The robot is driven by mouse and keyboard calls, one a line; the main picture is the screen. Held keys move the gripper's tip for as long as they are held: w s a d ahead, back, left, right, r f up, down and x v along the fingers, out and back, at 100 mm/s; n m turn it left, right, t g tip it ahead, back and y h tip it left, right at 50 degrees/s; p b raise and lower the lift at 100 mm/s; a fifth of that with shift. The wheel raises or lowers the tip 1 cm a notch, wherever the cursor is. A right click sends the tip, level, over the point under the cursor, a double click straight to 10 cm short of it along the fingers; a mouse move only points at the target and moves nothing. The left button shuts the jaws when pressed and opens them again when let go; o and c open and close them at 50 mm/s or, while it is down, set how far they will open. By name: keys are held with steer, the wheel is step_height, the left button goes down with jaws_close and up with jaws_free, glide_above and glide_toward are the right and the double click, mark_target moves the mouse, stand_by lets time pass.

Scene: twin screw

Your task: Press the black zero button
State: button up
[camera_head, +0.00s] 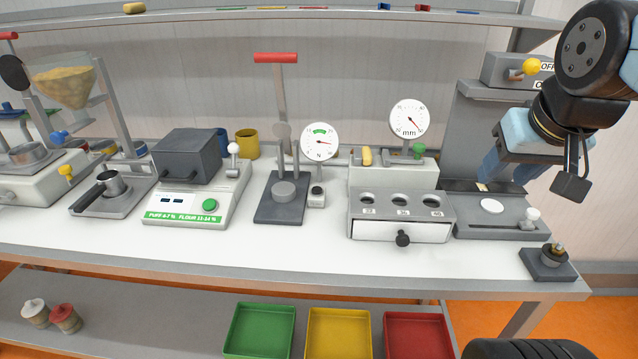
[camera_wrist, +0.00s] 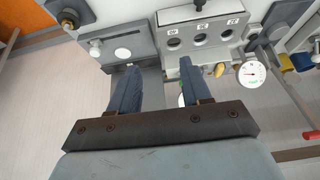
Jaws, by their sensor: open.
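A small black button (camera_head: 317,189) sits on top of a little light box below the round N gauge (camera_head: 320,142), right of the dark press stand. It is the likely zero button, but no label on it is readable. The N gauge also shows at the right of the wrist view (camera_wrist: 252,71). My gripper (camera_head: 505,180) is open and empty, with its blue fingers pointing down over the right-hand grey station, well right of the button. In the wrist view, the fingers (camera_wrist: 158,66) are spread apart with nothing between them.
Between gripper and button stands a block with three holes, a drawer (camera_head: 400,231) with a black knob and an mm gauge (camera_head: 409,118). The press stand (camera_head: 281,209) has a tall red-topped lever (camera_head: 276,58). A shelf (camera_head: 190,22) runs above. The front table strip is mostly clear.

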jaws_close()
stand_by(1.4)
